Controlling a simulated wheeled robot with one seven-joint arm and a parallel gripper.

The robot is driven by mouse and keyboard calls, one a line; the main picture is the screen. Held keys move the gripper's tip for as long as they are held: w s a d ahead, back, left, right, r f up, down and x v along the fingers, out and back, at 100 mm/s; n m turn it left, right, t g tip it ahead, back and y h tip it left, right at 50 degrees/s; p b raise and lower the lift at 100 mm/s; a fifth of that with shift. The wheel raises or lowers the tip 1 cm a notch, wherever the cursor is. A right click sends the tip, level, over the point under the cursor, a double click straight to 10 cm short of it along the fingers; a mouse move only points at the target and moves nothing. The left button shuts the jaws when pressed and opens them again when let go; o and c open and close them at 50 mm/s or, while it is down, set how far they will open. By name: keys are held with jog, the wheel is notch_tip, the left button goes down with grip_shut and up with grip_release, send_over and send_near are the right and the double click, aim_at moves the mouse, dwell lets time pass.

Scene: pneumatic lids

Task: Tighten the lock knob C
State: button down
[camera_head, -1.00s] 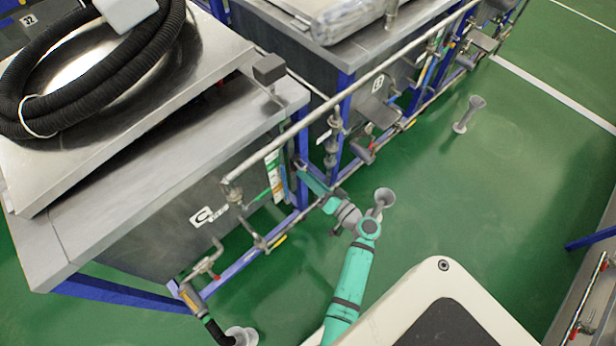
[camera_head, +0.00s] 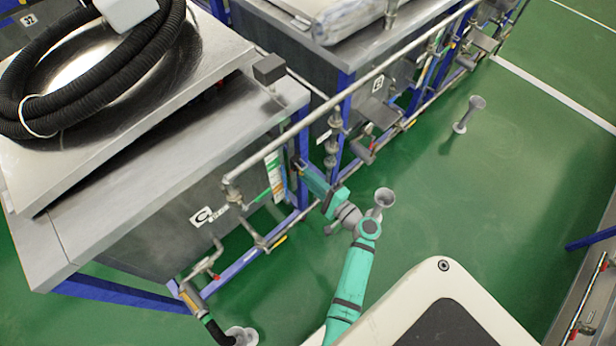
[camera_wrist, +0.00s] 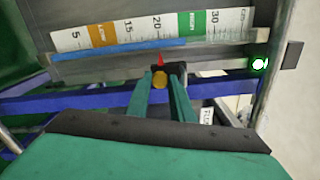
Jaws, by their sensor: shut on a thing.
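The tank marked C (camera_head: 140,230) stands at the left of the head view, with a coloured scale strip at its right end. In the wrist view the numbered scale (camera_wrist: 150,33) runs across the top, with a small red pointer (camera_wrist: 160,59) below it. A small yellow knob (camera_wrist: 159,81) sits just under the pointer, in front of a dark block. My gripper (camera_wrist: 168,82) has its two green fingers around the knob and is shut on it. In the head view my gripper (camera_head: 300,168) is at the frame by the scale, and the knob is hidden.
Blue frame bars (camera_wrist: 90,101) run behind and below the fingers. A long pipe (camera_head: 300,122) passes close above my gripper. A second tank (camera_head: 375,80) stands behind. The green floor to the right is mostly clear, apart from a grey funnel-shaped post (camera_head: 468,115).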

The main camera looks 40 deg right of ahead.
jog(key=shift+m, duration=1.5)
jog(key=c, duration=1.5)
grip_release()
jog(key=shift+c, duration=0.2)
